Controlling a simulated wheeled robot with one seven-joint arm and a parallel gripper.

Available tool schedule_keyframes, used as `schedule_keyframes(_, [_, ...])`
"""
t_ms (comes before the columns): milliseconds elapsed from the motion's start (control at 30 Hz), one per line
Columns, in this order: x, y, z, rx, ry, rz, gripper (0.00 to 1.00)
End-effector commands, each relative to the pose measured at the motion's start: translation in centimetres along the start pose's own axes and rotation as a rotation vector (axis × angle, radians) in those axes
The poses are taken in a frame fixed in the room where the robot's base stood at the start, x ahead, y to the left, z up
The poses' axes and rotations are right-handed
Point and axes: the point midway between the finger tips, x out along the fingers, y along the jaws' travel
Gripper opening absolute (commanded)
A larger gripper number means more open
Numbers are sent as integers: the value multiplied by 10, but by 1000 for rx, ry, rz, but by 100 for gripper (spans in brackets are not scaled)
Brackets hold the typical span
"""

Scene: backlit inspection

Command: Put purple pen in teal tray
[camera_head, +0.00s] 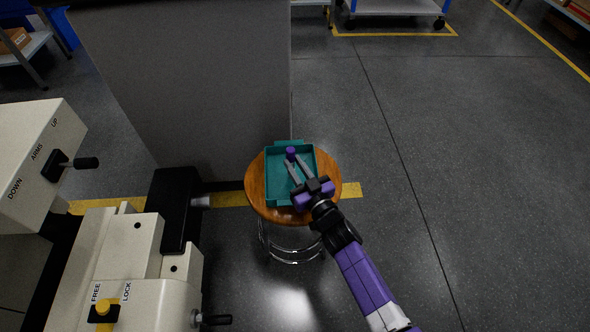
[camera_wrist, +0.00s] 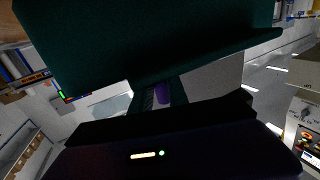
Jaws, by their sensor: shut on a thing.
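The teal tray (camera_head: 272,191) lies on a round wooden stool in the head view. In the wrist view the tray (camera_wrist: 150,45) is a large dark teal shape across the top. My gripper (camera_head: 294,160) reaches over the tray from the lower right. Its fingers are shut on the purple pen (camera_head: 291,151), which shows as a short purple piece at the fingertips, over the far part of the tray. In the wrist view the pen (camera_wrist: 163,92) shows between the fingers, partly hidden. I cannot tell whether the pen touches the tray floor.
A cream machine (camera_head: 120,255) with levers is at the left. Open dark floor (camera_head: 480,180) lies to the right.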

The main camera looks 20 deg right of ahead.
Motion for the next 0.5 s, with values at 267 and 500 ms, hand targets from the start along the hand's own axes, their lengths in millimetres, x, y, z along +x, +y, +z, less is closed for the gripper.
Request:
schedule_keyframes(267, [0, 0, 0, -1, 1, 0, 0])
schedule_keyframes(500, [0, 0, 3, -1, 1, 0, 42])
